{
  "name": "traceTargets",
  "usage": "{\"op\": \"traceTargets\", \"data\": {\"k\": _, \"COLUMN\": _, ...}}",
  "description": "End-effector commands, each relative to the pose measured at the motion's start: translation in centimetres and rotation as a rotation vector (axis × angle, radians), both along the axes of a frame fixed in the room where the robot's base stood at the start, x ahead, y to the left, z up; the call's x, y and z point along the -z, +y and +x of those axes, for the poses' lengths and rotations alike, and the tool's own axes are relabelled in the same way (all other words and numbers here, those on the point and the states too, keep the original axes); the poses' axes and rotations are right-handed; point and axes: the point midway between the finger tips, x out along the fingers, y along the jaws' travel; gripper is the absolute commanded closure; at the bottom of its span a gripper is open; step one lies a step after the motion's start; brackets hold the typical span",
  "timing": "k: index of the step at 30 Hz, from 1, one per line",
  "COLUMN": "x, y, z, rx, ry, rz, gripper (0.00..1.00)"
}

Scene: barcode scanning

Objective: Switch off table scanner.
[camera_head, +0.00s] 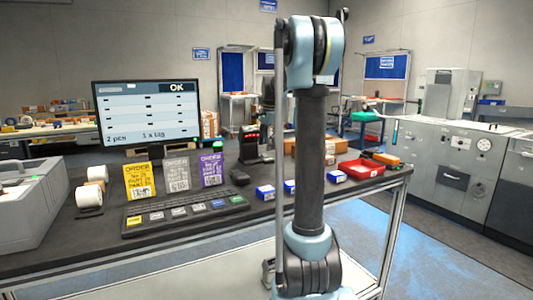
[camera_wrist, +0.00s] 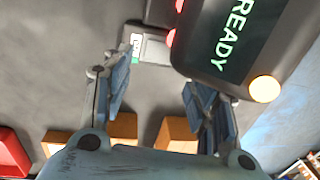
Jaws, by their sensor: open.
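A dark table scanner (camera_head: 252,145) with red lights stands on the table behind the keyboard, left of my arm in the head view. In the wrist view, a dark housing (camera_wrist: 208,55), apparently the scanner, fills the upper right. Its screen shows green "READY" text, and a round glowing yellow-orange button (camera_wrist: 264,89) sits at its lower right corner. My gripper (camera_wrist: 160,98) is open and empty, its two fingers spread below and left of the housing. The button lies right of the right finger. I cannot make out the gripper in the head view.
A monitor (camera_head: 147,112) showing "OK", a keyboard (camera_head: 186,213) and order cards (camera_head: 177,174) stand on the left. A red tray (camera_head: 361,168) and small blue-white boxes (camera_head: 265,192) lie on the right. Orange-brown boxes (camera_wrist: 177,134) show below the fingers in the wrist view.

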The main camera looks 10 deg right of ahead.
Motion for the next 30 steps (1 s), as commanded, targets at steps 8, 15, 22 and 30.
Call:
{"op": "traceTargets", "data": {"k": 8, "x": 3.3, "y": 0.2, "z": 0.4, "rx": 0.0, "ry": 0.0, "rz": 0.0, "gripper": 0.47}}
{"op": "traceTargets", "data": {"k": 15, "x": 4.0, "y": 0.2, "z": 0.5, "rx": 0.0, "ry": 0.0, "rz": 0.0, "gripper": 0.47}}
{"op": "traceTargets", "data": {"k": 22, "x": 4.0, "y": 0.2, "z": 0.5, "rx": 0.0, "ry": 0.0, "rz": 0.0, "gripper": 0.58}}
{"op": "traceTargets", "data": {"k": 30, "x": 4.0, "y": 0.2, "z": 0.5, "rx": 0.0, "ry": 0.0, "rz": 0.0, "gripper": 0.91}}
